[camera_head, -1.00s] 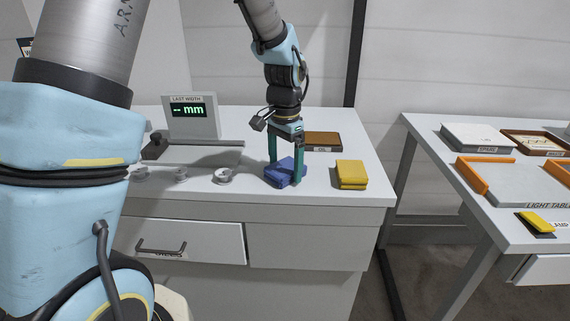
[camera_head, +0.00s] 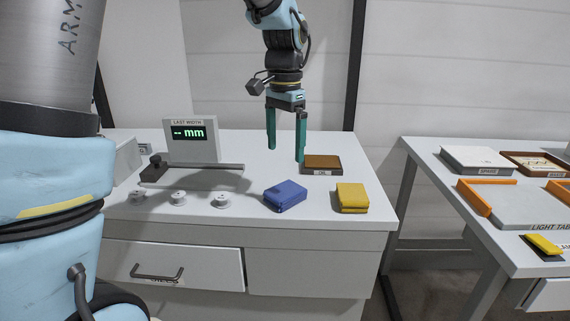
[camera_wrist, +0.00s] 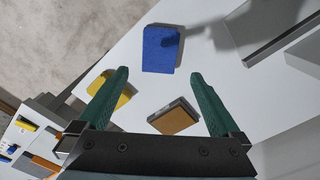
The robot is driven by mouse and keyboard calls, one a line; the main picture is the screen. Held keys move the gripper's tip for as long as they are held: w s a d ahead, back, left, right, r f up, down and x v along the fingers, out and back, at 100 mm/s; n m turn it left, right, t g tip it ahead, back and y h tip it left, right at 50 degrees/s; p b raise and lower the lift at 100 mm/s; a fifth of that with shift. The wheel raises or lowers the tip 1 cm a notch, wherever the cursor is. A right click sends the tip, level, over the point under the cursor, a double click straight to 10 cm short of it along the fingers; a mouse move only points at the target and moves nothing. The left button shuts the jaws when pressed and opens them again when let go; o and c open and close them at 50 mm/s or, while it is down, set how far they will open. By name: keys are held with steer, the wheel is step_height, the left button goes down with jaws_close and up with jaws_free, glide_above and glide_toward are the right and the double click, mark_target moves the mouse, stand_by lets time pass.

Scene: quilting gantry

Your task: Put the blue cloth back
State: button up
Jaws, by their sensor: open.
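The blue cloth (camera_head: 285,196) lies folded on the white cabinet top, near its front edge. It also shows in the wrist view (camera_wrist: 160,49), beyond the fingertips, with a shadow on it. My gripper (camera_head: 286,154) is open and empty, raised above the cabinet top behind the cloth and apart from it. Its two green fingers also show in the wrist view (camera_wrist: 159,75). A yellow cloth (camera_head: 351,198) lies just right of the blue one. A brown-topped tray or pad with a small label (camera_head: 322,164) lies behind them.
A width gauge with a display (camera_head: 190,136) stands at the left, with several small round pieces (camera_head: 221,200) before it. A light table (camera_head: 520,205) stands to the right across a gap, with orange bars and a yellow item (camera_head: 543,244). The cabinet's back right is clear.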

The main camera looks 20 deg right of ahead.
steer(key=shift+r, duration=0.4)
steer(key=s+a+f+n, duration=0.1)
steer(key=a+f+n, duration=0.2)
steer(key=a, duration=0.7)
steer(key=s+a+f+n+t, duration=0.1)
steer(key=a+f+n, duration=0.2)
steer(key=a, duration=0.7)
steer(key=s+a+f+n, duration=0.2)
steer(key=a+f+n, duration=0.2)
steer(key=a+n, duration=0.3)
steer(key=a, duration=0.3)
steer(key=shift+t, duration=0.3)
